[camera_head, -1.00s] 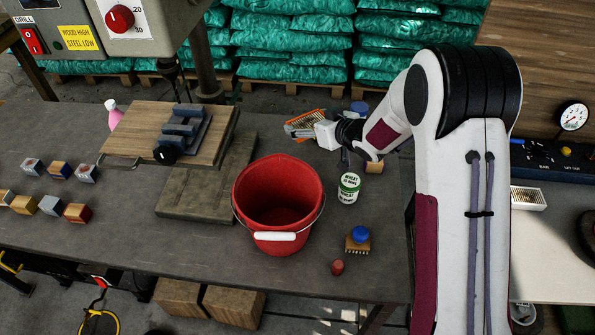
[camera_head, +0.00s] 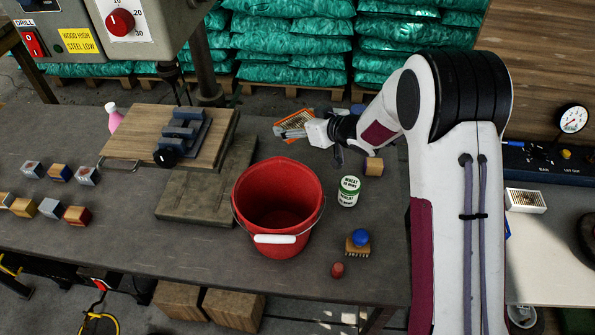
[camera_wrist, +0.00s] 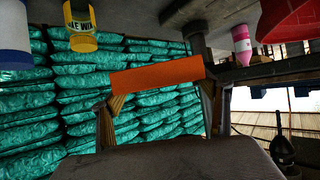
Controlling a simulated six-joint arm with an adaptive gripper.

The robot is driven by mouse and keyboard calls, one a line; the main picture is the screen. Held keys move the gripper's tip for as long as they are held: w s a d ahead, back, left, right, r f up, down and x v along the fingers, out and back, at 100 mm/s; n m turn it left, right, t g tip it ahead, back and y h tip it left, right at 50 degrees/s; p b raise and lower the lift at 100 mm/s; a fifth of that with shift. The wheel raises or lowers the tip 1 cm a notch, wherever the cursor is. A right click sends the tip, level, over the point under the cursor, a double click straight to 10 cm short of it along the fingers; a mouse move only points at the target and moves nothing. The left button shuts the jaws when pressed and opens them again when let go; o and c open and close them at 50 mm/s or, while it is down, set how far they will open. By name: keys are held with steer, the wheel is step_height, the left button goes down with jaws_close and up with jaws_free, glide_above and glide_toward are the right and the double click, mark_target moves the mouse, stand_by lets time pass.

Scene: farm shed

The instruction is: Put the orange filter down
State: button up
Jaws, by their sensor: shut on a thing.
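The orange filter (camera_head: 294,120) has an orange frame with a pale pleated face. My gripper (camera_head: 290,131) is shut on it, over the back part of the grey workbench (camera_head: 225,275), behind the red bucket. In the wrist view the filter's orange edge (camera_wrist: 157,75) spans between my two fingers (camera_wrist: 157,108). The filter looks tilted in the head view. I cannot tell whether its lower edge touches the bench.
The red bucket (camera_head: 277,241) stands in front of my gripper. A white and green tin (camera_head: 348,191), a wooden block (camera_head: 373,166) and a blue-knobbed brush (camera_head: 358,243) stand to the right. Bare bench lies between base and filter.

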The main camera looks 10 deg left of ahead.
step_height(320, 180, down, 14)
steer(key=shift+r, duration=0.1)
stand_by(0.5)
stand_by(0.4)
steer(key=shift+f, duration=2)
steer(key=shift+f, duration=0.45)
